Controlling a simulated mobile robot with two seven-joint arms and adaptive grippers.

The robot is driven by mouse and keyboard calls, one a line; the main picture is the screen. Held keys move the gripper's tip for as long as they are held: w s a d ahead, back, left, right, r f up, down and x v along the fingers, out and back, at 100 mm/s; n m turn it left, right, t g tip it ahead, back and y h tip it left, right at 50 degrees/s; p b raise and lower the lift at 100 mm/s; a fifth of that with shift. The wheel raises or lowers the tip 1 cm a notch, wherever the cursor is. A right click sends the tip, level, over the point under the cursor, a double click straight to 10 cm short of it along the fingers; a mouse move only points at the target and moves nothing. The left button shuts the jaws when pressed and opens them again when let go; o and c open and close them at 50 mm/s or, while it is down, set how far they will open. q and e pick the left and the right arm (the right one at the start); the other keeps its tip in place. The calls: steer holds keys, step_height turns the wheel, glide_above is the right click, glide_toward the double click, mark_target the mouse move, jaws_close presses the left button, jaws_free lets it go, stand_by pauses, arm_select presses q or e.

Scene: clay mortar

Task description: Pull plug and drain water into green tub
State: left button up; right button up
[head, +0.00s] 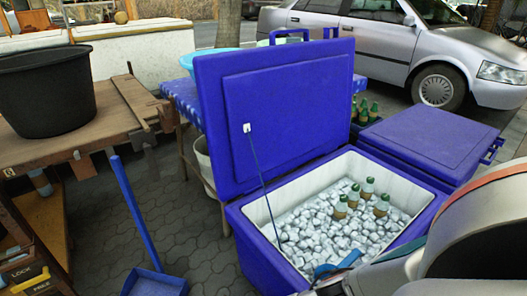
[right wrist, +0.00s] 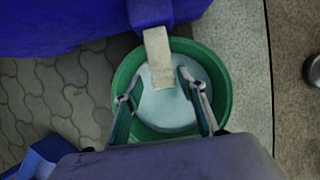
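The blue cooler (head: 250,240) stands with its lid (head: 275,115) raised. Inside are ice (head: 315,220) and several bottles (head: 368,188). In the right wrist view, the green tub (right wrist: 222,95) sits on the ground beside the cooler (right wrist: 50,30), with a pale surface (right wrist: 175,110) inside it. A beige strip-like piece (right wrist: 158,58) extends from a blue block (right wrist: 150,12) over the tub; I cannot tell whether it is the plug. My right gripper (right wrist: 155,88) is open, its fingers apart on either side of the strip's lower end. My left gripper is out of view.
A second blue cooler (head: 430,140), closed, stands behind the open one. A wooden table (head: 75,135) with a black tub (head: 45,92) is at the left. A blue dustpan (head: 153,283) lies on the paving. A silver car (head: 400,45) is behind.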

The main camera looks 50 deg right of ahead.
steer(key=shift+s, duration=0.25)
steer(key=shift+a+r, duration=0.2)
steer(key=shift+r, duration=0.2)
steer(key=v, duration=1.1)
steer(key=shift+w+d, duration=0.1)
steer(key=shift+w, duration=0.05)
